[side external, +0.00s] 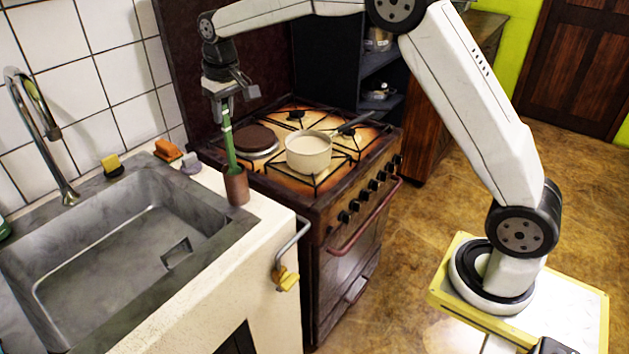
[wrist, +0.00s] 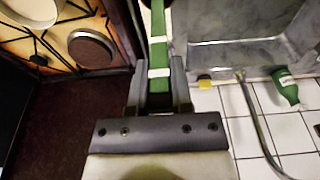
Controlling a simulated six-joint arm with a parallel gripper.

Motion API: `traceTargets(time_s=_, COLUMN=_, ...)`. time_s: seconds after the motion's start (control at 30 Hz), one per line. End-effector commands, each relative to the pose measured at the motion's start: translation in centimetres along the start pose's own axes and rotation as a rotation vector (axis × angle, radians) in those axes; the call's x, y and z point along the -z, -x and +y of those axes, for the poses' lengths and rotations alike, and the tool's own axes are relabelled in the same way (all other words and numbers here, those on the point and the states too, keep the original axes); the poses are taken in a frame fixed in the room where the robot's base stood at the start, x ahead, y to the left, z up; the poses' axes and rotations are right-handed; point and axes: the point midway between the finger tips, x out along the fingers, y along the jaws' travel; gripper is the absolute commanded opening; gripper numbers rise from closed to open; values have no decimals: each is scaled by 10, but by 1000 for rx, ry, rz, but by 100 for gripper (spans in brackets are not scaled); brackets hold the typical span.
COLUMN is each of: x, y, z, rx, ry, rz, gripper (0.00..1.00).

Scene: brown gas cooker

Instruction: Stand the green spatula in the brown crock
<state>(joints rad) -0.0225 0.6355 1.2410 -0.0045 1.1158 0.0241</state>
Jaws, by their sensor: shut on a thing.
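The green spatula (side external: 229,146) hangs nearly upright from my gripper (side external: 222,100) in the side view. My gripper is shut on its upper part. Its lower end meets the mouth of the brown crock (side external: 236,188) and seems to be inside it, though I cannot tell how deep. The crock stands upright on the white counter between sink and cooker. In the wrist view the green spatula (wrist: 158,52), with white bands, runs away from between the fingers of my gripper (wrist: 158,92). The crock is not clearly seen there.
A cream pan (side external: 308,152) sits on the brown cooker (side external: 280,180), right of the crock. The sink (side external: 120,250) and tap (side external: 40,135) lie to the left. A yellow sponge (side external: 112,165), an orange brush-like item (side external: 167,150) and a grey item (side external: 191,163) lie along the back.

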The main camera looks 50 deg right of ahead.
Motion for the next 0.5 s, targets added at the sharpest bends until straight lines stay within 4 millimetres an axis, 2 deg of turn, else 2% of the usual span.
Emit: traceTargets(time_s=0.5, x=-1, y=-7, z=0, rx=0, ry=0, rz=1, gripper=0)
